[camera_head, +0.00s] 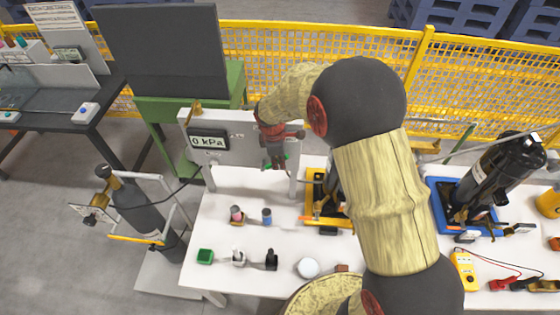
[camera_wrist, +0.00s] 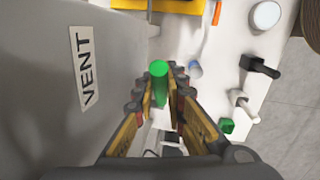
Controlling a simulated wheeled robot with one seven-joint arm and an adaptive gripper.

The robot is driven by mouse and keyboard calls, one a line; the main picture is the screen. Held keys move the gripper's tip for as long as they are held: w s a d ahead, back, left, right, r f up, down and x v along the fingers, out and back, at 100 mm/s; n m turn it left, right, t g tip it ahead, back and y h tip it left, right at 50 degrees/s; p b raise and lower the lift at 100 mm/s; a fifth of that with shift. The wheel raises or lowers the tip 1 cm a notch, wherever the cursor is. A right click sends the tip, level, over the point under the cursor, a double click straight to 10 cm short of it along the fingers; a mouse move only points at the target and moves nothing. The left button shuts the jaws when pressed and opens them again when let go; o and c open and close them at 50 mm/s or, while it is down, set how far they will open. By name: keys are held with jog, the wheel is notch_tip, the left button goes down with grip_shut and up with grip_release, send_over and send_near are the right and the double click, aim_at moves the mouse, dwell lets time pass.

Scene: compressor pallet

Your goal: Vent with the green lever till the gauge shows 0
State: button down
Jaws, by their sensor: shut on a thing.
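The green lever (camera_wrist: 159,80) stands out beside the grey panel in the wrist view, between the fingers of my gripper (camera_wrist: 160,98). My gripper is shut on the lever. In the head view my gripper (camera_head: 274,162) is in front of the panel's right part, with a bit of green showing at its fingertips. The gauge (camera_head: 208,140) on the panel's left part reads 0 kPa. A VENT label (camera_wrist: 87,68) is on the panel next to the lever. The lever's base is mostly hidden by my fingers.
The white table (camera_head: 225,225) below holds a green cube (camera_head: 205,256), a blue cylinder (camera_head: 267,215) and a white round piece (camera_head: 308,267). A dark gas cylinder (camera_head: 140,210) stands on the left. A black cylinder (camera_head: 500,170) in a blue base is on the right.

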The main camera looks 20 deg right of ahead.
aim_at(265, 166)
jog(key=a+r+h+p, duration=0.1)
jog(key=w+a+r+g+h, duration=0.1)
jog(key=h, duration=0.1)
jog(key=shift+a+h+p, duration=0.2)
jog(key=shift+h+p, duration=0.1)
jog(key=shift+p, duration=0.05)
jog(key=shift+w+a+r+n+g+h+p, duration=0.15)
jog(key=shift+w+a+g+h+p, duration=0.15)
jog(key=shift+a+g+h, duration=0.35)
jog(key=shift+w+a+r+n+g+h+p, duration=0.2)
jog(key=shift+a+h+p, duration=0.25)
jog(key=shift+h, duration=0.5)
jog(key=c, duration=1.8)
grip_release()
jog(key=shift+f, duration=0.1)
jog(key=v, duration=1.2)
jog(key=shift+w+a+f, duration=0.1)
jog(key=shift+f, duration=0.05)
jog(key=shift+c, duration=0.2)
